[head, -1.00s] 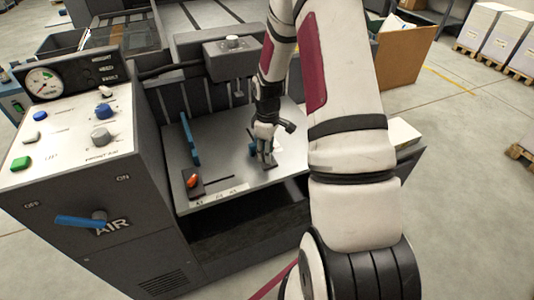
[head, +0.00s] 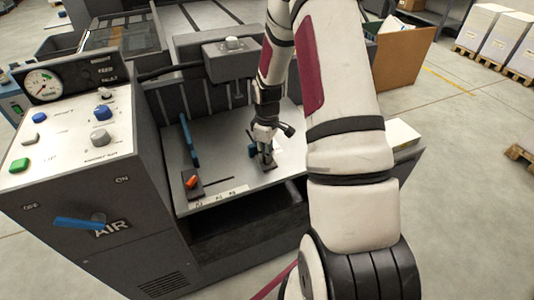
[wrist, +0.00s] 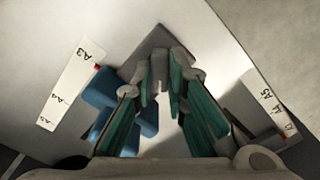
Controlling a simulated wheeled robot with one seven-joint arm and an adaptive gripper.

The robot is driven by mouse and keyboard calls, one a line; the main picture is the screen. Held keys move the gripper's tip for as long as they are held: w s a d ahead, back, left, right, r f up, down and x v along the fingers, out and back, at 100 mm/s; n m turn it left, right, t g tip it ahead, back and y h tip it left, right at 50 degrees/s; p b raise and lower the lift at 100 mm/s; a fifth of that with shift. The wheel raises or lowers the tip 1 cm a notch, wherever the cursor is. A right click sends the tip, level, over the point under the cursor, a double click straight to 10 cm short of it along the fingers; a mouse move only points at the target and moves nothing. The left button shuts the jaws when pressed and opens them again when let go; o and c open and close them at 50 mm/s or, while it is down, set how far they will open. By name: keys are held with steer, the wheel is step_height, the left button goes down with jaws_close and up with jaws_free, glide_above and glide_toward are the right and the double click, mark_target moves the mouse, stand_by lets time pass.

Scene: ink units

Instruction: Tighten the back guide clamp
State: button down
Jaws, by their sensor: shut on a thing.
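My gripper (head: 267,163) points down at the feed table (head: 222,166) and is shut on the back guide clamp. Its teal-padded fingers (wrist: 160,88) converge at the clamp in the wrist view. The clamp's dark grey base (wrist: 154,44) shows beyond the fingertips; the gripped part is mostly hidden. The blue back guide (wrist: 100,90) is just left of and partly behind the fingers. A bit of blue (head: 252,151) also shows beside the gripper in the head view. I cannot tell how tight the clamp is.
A control panel (head: 65,135) with knobs and a blue air lever (head: 80,223) is further left. A grey overhanging head (head: 231,62) is behind the gripper. Size labels (wrist: 68,82) mark the table.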

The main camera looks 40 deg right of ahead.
steer(key=m, duration=1.3)
steer(key=shift+m, duration=2.1)
steer(key=c, duration=1.6)
jaws_free()
